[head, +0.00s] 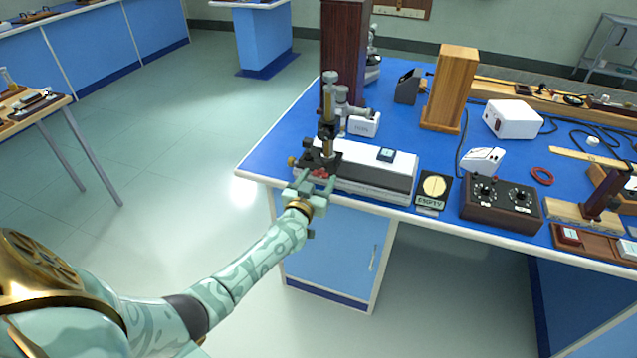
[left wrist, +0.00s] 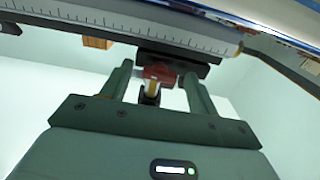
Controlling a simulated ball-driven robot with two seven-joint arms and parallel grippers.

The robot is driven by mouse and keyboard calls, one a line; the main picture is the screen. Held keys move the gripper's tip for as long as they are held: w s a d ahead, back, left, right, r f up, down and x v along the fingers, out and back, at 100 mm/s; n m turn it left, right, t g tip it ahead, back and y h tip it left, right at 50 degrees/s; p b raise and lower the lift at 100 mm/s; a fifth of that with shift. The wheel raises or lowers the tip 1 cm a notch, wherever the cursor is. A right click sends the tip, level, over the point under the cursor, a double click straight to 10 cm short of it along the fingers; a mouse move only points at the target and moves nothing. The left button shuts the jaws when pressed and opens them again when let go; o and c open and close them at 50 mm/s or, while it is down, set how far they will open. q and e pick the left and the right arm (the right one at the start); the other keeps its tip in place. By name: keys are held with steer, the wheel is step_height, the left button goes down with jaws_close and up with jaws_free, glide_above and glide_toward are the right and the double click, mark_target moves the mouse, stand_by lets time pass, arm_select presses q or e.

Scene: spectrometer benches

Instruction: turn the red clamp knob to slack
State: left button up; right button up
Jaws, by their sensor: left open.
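The red clamp knob (head: 320,173) sits low on the front of the black carriage at the left end of the white optical rail. In the left wrist view the red knob (left wrist: 160,74) shows under the black carriage (left wrist: 172,60), with a brass-coloured pin in front of it. My left gripper (head: 312,184) is at the knob. Its two fingers (left wrist: 162,82) are open, one on each side of the knob, with a gap to both. Part of the knob is hidden by the fingers in the head view. My right gripper is not in view.
The brass and black instrument (head: 328,125) stands upright on the carriage. The white rail (head: 375,170) with a ruled scale runs right along the bench edge. A round dial on a black stand (head: 434,188) and a dark box with knobs (head: 500,203) stand further right.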

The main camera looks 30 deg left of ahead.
arm_select(q)
steer(key=shift+w, duration=0.1)
steer(key=c, duration=1)
steer(key=n, duration=0.4)
steer(key=shift+p, duration=0.3)
steer(key=n, duration=0.4)
steer(key=shift+n, duration=0.3)
steer(key=n, duration=0.9)
steer(key=shift+f, duration=0.1)
